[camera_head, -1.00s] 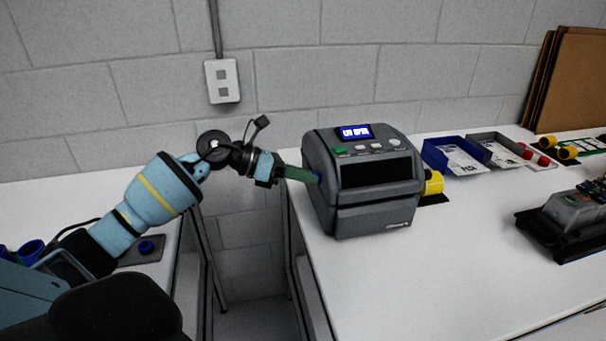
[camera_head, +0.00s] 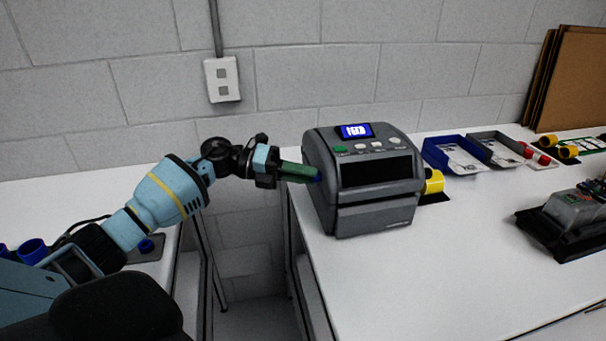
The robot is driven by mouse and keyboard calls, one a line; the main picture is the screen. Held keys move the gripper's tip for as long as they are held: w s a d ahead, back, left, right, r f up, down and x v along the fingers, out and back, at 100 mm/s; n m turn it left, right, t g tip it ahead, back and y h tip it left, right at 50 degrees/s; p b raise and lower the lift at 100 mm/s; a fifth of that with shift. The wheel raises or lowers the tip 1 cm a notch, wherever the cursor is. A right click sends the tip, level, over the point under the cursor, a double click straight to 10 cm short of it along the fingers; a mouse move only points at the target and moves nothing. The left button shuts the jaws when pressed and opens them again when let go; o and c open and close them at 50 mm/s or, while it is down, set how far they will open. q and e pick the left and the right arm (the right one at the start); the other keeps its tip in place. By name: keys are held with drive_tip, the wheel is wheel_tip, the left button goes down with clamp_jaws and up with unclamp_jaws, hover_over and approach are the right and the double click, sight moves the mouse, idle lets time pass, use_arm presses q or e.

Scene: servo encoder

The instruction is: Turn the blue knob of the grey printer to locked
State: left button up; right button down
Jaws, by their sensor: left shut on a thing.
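The grey printer (camera_head: 372,218) stands on the white table right of the middle. Its small screen (camera_head: 355,131) is lit blue with white characters that are too blurred to read surely. The blue knob (camera_head: 319,176) is on the printer's left side, and only a small bit of it shows past the fingers. My left gripper (camera_head: 312,174) reaches in from the left with its green fingers at the printer's side, shut on the blue knob. The knob's turn position is hidden. My right gripper is not in view.
Right of the printer are a yellow roll (camera_head: 433,182), a blue tray (camera_head: 447,160) and a grey tray (camera_head: 497,150). A dark grey device (camera_head: 572,222) stands at the far right. A gap separates the two tables. The table in front of the printer is clear.

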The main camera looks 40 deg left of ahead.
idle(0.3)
use_arm(q)
drive_tip(key=o, duration=1)
drive_tip(key=b+v, duration=0.1)
drive_tip(key=v, duration=0.6)
drive_tip(key=shift+s+a+r+b, duration=0.1)
drive_tip(key=shift+s+a+b, duration=0.05)
drive_tip(key=shift+a+b, duration=0.25)
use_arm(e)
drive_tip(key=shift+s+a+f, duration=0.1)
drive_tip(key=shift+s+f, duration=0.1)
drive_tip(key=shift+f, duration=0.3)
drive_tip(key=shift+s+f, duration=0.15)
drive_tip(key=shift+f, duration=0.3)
use_arm(q)
drive_tip(key=shift+d, duration=0.1)
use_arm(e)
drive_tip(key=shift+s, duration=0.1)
